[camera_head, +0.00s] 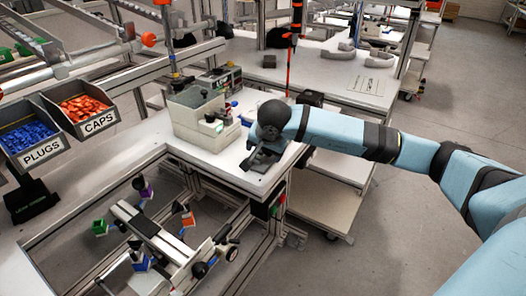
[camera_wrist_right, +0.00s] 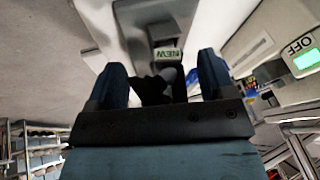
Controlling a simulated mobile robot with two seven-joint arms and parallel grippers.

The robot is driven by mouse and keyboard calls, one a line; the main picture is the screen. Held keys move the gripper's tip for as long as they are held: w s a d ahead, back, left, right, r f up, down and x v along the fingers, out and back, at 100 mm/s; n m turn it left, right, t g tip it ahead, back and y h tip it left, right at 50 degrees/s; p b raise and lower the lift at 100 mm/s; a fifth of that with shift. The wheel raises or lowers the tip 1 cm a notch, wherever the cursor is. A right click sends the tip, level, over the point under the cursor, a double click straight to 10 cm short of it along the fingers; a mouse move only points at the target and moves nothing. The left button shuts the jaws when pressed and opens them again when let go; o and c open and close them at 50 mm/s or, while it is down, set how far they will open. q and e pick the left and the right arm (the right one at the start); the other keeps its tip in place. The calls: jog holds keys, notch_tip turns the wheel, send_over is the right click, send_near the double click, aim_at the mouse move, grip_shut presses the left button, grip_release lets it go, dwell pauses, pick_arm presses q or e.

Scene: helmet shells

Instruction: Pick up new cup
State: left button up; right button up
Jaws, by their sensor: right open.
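In the right wrist view, a grey holder (camera_wrist_right: 165,32) with a label reading NEW (camera_wrist_right: 167,53) stands on a white worktop. A dark rounded thing (camera_wrist_right: 155,88) shows just below the label, between my fingers; I cannot tell for sure that it is the new cup. My right gripper (camera_wrist_right: 161,66) is open, with one dark blue finger on each side of this thing and a gap to it. In the head view, my right gripper (camera_head: 257,143) is low over the worktop's near right corner, and my wrist hides much of what is there. My left gripper is not in view.
A beige machine (camera_head: 205,115) stands on the worktop (camera_head: 225,172), left of my right gripper. Bins of orange caps (camera_head: 84,108) and blue plugs (camera_head: 27,137) are at the left. A wheeled frame with coloured parts (camera_head: 150,230) is in front. The floor at right is clear.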

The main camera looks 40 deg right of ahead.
jog(key=shift+r, duration=0.1)
jog(key=c, duration=1)
notch_tip(320, 180, up, 20)
